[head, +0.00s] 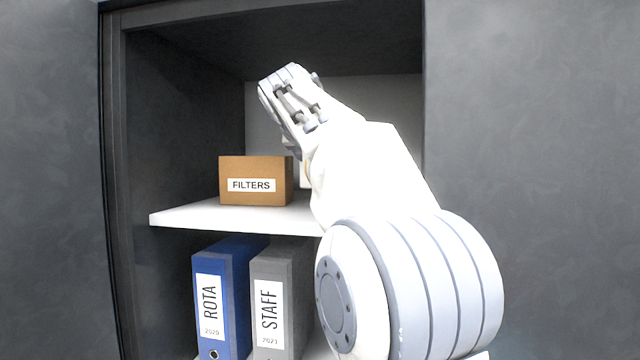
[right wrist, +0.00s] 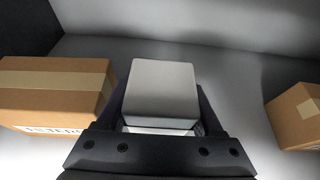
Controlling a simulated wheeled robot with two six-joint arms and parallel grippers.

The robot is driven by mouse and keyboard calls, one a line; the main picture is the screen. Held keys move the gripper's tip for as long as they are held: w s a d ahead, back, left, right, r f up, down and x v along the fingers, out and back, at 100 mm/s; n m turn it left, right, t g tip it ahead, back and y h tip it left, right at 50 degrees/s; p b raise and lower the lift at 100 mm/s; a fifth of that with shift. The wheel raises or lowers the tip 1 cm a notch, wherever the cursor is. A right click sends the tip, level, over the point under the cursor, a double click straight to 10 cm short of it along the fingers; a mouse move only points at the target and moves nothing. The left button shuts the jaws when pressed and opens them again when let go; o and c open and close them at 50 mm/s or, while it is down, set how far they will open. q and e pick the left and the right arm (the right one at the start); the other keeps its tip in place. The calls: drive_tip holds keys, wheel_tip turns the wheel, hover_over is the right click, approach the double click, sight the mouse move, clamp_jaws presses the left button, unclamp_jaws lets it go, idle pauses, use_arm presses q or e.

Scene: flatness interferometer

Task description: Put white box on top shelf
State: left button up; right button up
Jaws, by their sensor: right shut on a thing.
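The white box (right wrist: 162,92) is between the fingers of my right gripper (right wrist: 161,112) in the right wrist view. The gripper is shut on it, one dark finger on each side. In the head view my right arm reaches into the cabinet above the top shelf (head: 190,217) and hides most of the gripper. Only a thin pale strip, likely the box, shows right of the brown FILTERS box. I cannot tell whether the white box touches the shelf. My left gripper is in neither view.
The brown FILTERS box (head: 255,180) stands on the shelf, left of the white box. Another brown box (right wrist: 297,116) stands to the right, with a gap between. Below are a blue ROTA binder (head: 228,290) and a grey STAFF binder (head: 283,300). Cabinet walls close in both sides.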

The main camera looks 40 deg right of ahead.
drive_tip(key=shift+f+b, duration=0.3)
drive_tip(key=shift+f, duration=1.45)
drive_tip(key=shift+f, duration=0.2)
drive_tip(key=o, duration=1.5)
drive_tip(key=shift+r, duration=0.1)
drive_tip(key=shift+a+r, duration=0.15)
drive_tip(key=shift+b+v, duration=1)
drive_tip(key=shift+v, duration=4.9)
